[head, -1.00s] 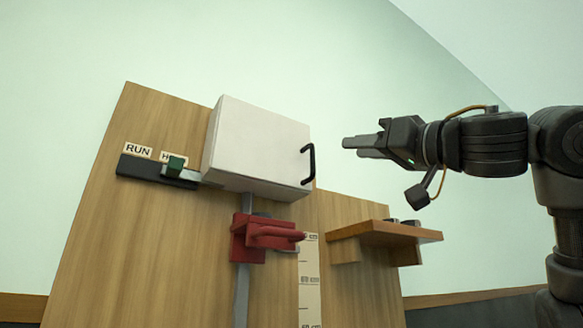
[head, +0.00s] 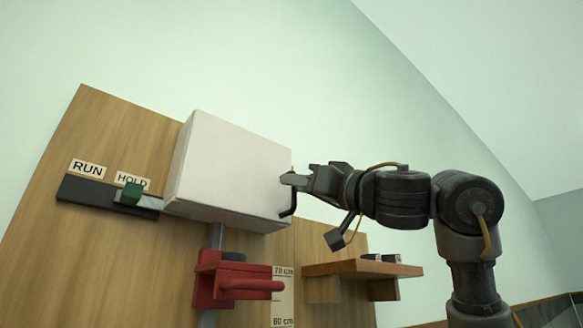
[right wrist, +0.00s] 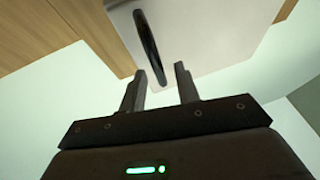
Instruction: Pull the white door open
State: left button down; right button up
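The white door (head: 232,172) is the front of a white box on the wooden board, and it looks closed. Its black bar handle (head: 288,204) is at the door's right edge; the upper part is hidden behind my gripper in the head view. My right gripper (head: 291,179) is at the handle. In the right wrist view the two fingers (right wrist: 158,88) stand apart, with the black handle (right wrist: 149,45) just beyond the tips and roughly between them. I cannot tell whether they touch it. My left gripper is not in view.
A red clamp (head: 215,280) on a grey post is below the box. A wooden shelf (head: 362,268) juts out at lower right.

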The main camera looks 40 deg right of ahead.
jog(key=shift+w+a+r+p, duration=0.1)
jog(key=shift+w+r+p, duration=0.3)
jog(key=shift+w+r, duration=0.15)
jog(key=shift+w, duration=0.4)
grip_shut()
